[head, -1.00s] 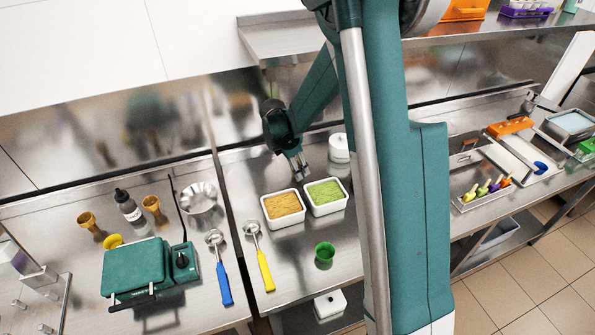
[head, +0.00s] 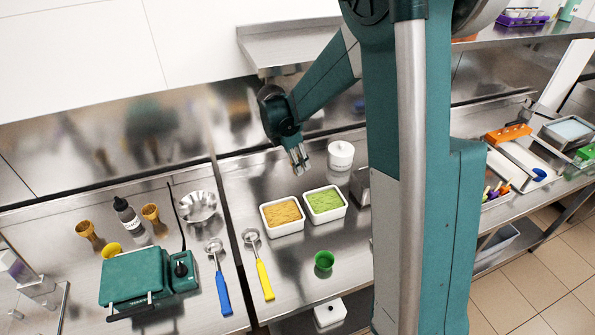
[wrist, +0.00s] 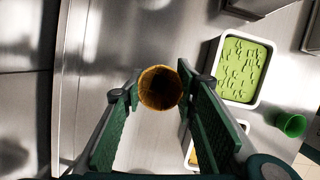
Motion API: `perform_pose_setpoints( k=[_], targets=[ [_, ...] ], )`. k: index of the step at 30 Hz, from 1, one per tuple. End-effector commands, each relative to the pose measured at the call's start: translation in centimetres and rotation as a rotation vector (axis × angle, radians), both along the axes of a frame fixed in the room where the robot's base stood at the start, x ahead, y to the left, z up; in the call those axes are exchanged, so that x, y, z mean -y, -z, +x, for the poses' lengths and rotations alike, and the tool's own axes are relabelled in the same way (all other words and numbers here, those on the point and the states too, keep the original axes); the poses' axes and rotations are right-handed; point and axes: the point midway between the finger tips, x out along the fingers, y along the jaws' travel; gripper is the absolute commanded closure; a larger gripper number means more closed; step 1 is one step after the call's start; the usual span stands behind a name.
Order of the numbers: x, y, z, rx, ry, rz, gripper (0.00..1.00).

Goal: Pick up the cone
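A round brown cone (wrist: 160,88), seen mouth-on with a dark inside, appears between my fingertips in the wrist view. My gripper (wrist: 160,95) is open, with one green-padded finger on each side of it. I cannot tell how far below the fingertips the cone is. In the head view my gripper (head: 300,165) hangs behind the two tubs, and no cone shows there. Two brown cones, one at left (head: 88,231) and one at right (head: 152,214), stand on the left counter beside a dark bottle.
An orange-filled tub (head: 283,228) and a green-filled tub (head: 325,214) stand close in front of my gripper. A green cup (head: 324,261), a white lidded jar (head: 341,155), two scoops and a teal waffle press (head: 135,272) are on the counters. The metal back wall is close behind.

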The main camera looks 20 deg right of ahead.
Motion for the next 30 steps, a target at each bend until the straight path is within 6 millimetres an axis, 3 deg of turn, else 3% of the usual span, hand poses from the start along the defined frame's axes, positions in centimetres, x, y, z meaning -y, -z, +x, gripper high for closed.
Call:
perform_pose_setpoints(
  k=[8, 17, 30],
  targets=[
    [0.0, -3.8, 0.0, 0.000, 0.000, 0.000, 0.75],
    [0.0, -3.6, -3.7, 0.000, 0.000, 0.000, 0.75],
    [0.0, -3.6, -11.6, 0.000, 0.000, 0.000, 0.75]
  ],
)
